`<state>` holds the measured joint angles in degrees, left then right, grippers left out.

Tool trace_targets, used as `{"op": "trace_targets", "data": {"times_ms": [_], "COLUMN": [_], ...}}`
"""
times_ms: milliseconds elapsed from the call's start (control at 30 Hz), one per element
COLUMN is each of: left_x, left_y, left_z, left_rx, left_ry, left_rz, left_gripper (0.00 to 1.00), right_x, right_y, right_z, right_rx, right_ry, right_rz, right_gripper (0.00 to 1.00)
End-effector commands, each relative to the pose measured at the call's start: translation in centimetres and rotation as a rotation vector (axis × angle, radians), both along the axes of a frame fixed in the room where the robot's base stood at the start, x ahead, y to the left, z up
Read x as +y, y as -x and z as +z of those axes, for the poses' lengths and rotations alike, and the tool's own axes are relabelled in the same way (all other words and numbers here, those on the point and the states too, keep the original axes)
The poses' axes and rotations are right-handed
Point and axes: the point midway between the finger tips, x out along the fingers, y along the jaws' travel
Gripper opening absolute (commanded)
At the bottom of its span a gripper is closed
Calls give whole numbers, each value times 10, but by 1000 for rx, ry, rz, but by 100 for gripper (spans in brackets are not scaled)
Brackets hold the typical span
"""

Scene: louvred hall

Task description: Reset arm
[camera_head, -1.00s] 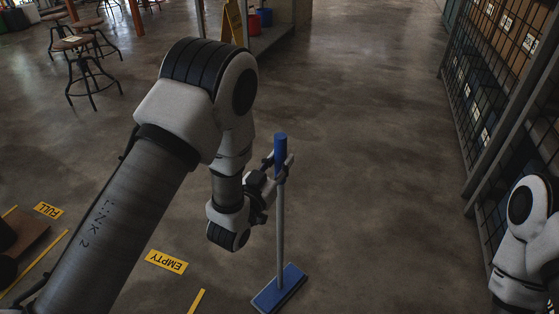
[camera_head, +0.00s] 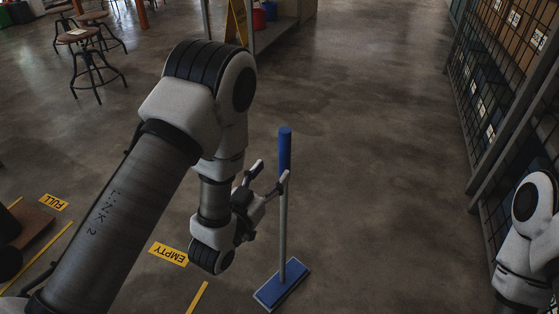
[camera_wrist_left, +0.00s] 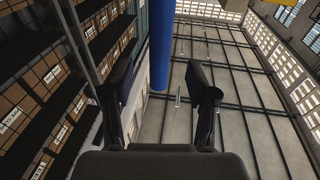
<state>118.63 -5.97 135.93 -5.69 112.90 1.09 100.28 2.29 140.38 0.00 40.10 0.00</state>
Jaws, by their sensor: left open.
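A broom-like tool stands upright on the floor, with a blue handle grip (camera_head: 285,150), a thin grey pole (camera_head: 283,225) and a flat blue head (camera_head: 282,285). My left gripper (camera_head: 270,175) is open, just left of the pole near the lower end of the blue grip. In the left wrist view the blue grip (camera_wrist_left: 161,45) shows in the gap between the spread fingers (camera_wrist_left: 162,88), with space on both sides. Part of my right arm shows at the right edge of the head view; its gripper is out of view.
Yellow floor signs reading EMPTY (camera_head: 169,254) and FULL (camera_head: 54,202) lie at lower left, beside a brown board (camera_head: 30,226). Stools (camera_head: 92,65) stand at upper left. A caged shelf rack (camera_head: 500,90) lines the right. The middle floor is clear.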

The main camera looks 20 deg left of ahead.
Motion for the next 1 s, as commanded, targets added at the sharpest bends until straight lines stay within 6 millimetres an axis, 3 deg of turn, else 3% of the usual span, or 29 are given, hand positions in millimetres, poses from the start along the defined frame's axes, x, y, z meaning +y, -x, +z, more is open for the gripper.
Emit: {"op": "trace_targets", "data": {"times_ms": [167,267,367,467,500,600,700,800,967,1000], "left_x": [2,5,19,35,40,51,58,61,61,61], "left_y": [9,14,31,61,78,126,177,224,290,286], "left_z": [-1,-20,-68,-142,-172,-229,-266,-285,-293,-262], "left_rx": [1,41,167,450,579,873,1134,1365,1684,1669], "left_ry": [1,4,12,-14,-27,-53,-74,-91,-119,-118], "left_rz": [1,9,48,95,111,142,163,173,166,167], "left_gripper": [58,58,58,58,58,58,58,58,58,58], "right_x": [0,0,0,0,0,0,0,0,0,0], "right_y": [0,0,0,0,0,0,0,0,0,1], "right_z": [0,0,0,0,0,0,0,0,0,30], "right_rx": [0,0,0,0,0,0,0,0,0,2], "right_ry": [0,0,0,0,0,0,0,0,0,0], "right_rz": [0,0,0,0,0,0,0,0,0,0], "right_gripper": [51,51,51,51,51,51,51,51,51,51]}}
